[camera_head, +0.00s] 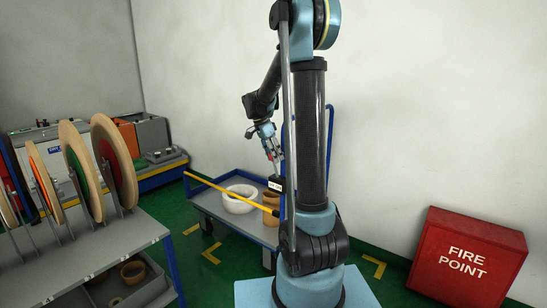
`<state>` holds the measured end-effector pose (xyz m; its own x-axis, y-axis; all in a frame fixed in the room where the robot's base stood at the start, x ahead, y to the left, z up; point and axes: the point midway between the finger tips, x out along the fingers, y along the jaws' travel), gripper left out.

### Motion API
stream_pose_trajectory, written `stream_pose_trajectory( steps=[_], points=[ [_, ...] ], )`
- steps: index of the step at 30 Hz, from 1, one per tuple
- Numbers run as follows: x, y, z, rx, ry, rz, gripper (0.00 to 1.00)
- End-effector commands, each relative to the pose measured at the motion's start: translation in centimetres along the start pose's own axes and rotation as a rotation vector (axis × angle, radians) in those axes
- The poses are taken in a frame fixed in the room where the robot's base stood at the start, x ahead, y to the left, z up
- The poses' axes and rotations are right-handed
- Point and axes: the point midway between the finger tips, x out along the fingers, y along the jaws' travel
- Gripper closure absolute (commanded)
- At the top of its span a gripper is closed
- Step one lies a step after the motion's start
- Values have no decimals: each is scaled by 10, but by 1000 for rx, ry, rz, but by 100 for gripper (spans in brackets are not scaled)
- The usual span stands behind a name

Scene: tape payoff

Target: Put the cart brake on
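The cart (205,197) has a grey deck and a blue frame, and stands near the wall, partly hidden behind my arm. A long yellow bar (228,191) slants across it, its left end free and its right end lost at my arm. I cannot tell if it is the brake lever. A small black block with a white label (275,184) shows above the deck. My gripper (273,157) points down just above this block. Its fingers are small and partly dark, so I cannot tell whether they touch the block or are open.
A white ring-shaped item (238,204) and brown rolls (270,199) lie on the cart. A grey bench (95,253) with several large reels (80,170) stands at left. A red fire point box (468,258) stands at right. Green floor shows between bench and cart.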

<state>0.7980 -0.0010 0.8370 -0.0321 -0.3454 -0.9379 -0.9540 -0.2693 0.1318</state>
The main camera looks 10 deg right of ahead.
Motion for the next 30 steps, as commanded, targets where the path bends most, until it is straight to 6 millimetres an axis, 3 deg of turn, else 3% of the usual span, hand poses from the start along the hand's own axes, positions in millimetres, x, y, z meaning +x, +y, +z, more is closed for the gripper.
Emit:
stream_pose_trajectory(
  steps=[13,30],
  points=[
    [-9,0,1,-2,-1,0,54],
    [-103,-1,1,-2,-1,1,54]
  ],
)
